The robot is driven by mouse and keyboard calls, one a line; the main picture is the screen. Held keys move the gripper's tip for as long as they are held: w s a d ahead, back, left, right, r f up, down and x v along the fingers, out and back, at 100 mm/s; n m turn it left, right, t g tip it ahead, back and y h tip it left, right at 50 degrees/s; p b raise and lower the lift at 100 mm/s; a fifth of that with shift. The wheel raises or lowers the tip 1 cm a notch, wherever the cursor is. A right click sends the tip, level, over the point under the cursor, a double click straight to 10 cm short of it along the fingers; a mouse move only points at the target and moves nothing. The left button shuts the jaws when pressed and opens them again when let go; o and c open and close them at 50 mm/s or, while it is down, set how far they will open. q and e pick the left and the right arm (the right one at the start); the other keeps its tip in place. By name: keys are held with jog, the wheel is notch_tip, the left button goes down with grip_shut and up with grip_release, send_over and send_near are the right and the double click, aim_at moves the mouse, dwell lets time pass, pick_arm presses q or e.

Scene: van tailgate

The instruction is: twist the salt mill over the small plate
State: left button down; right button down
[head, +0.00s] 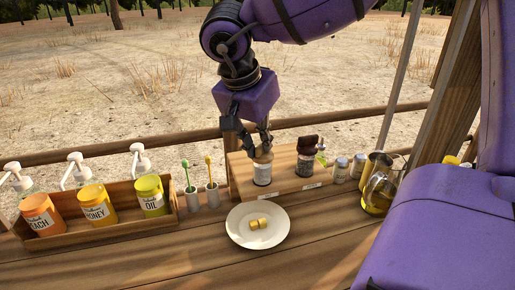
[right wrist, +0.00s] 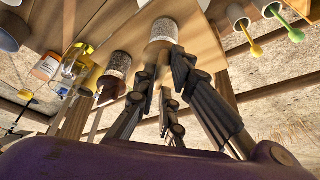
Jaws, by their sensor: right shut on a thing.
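The salt mill (head: 262,172), with a pale wooden top and a white label, stands upright on the wooden stand (head: 237,170) behind the plate. My right gripper (head: 260,146) comes down from above and is shut on the mill's top. In the right wrist view, the mill's body (right wrist: 163,28) shows beyond the fingertips (right wrist: 162,66); the fingers partly hide its top. My left gripper is out of view.
A dark-topped mill (head: 305,164) stands just right of the salt mill, with small jars (head: 342,170) and a glass jug (head: 377,194) farther right. Left are two cups with brushes (head: 212,193) and a wooden crate of pump bottles (head: 62,236). The front table is clear.

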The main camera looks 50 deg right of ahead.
jog(key=m+g+b, duration=0.1)
jog(key=m, duration=0.1)
jog(key=m+g+b, duration=0.1)
jog(key=m+b, duration=0.1)
jog(key=shift+w+f+m, duration=0.1)
jog(key=shift+w+m, duration=0.1)
jog(key=shift+m, duration=0.1)
jog(key=shift+m+g+b, duration=0.3)
jog(key=shift+m+b, duration=0.25)
jog(key=shift+m, duration=0.35)
jog(key=shift+w+m+g+y+b, duration=0.1)
jog(key=shift+m+g+y+b, duration=0.3)
jog(key=shift+m, duration=0.8)
jog(key=shift+d+m, duration=0.1)
jog(key=shift+m, duration=0.4)
jog(key=shift+r+b, duration=0.2)
jog(key=shift+b, duration=0.1)
jog(key=c, duration=1.8)
grip_release()
jog(key=shift+c, duration=0.2)
